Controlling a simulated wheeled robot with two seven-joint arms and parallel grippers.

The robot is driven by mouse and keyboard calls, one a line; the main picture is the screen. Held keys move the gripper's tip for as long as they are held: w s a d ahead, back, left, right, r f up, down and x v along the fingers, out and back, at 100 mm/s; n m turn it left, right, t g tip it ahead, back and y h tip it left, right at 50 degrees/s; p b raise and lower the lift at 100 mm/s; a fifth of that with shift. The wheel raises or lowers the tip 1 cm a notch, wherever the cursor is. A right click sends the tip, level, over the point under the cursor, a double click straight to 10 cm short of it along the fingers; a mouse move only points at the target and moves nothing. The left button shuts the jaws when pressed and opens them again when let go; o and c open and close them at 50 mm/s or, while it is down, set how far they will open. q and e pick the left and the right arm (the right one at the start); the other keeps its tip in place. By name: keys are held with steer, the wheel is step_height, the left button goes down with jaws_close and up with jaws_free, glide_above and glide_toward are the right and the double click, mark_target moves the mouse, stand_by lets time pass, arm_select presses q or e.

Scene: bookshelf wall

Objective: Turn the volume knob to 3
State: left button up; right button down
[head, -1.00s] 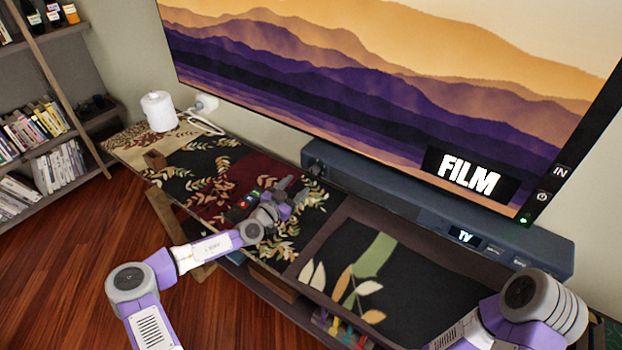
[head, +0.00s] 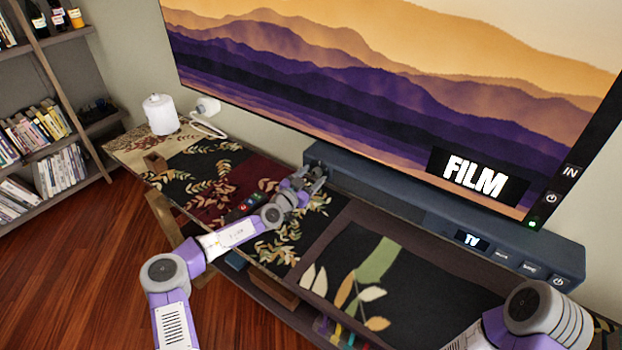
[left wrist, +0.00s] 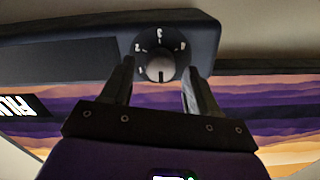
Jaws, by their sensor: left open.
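The volume knob (left wrist: 160,65) is a round dark dial on the end of the soundbar (head: 405,207), below the TV. In the left wrist view, printed marks ring it, with a 3 at the top of the picture. A pale line on the knob's face seems to point down in that picture, away from the 3. My left gripper (head: 318,178) is open at the soundbar's left end; in the left wrist view its fingers (left wrist: 158,82) stand on either side of the knob's lower part. Contact cannot be told. My right gripper is out of view.
The TV (head: 390,90) shows FILM and hangs right above the soundbar. The patterned cabinet (head: 330,228) lies under my left arm. A small remote-like object (head: 248,204) lies on it beside the arm. A white cylinder (head: 160,114) stands at its far left end.

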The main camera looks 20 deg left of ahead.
arm_select(q)
steer(key=shift+c, duration=0.2)
steer(key=c, duration=1)
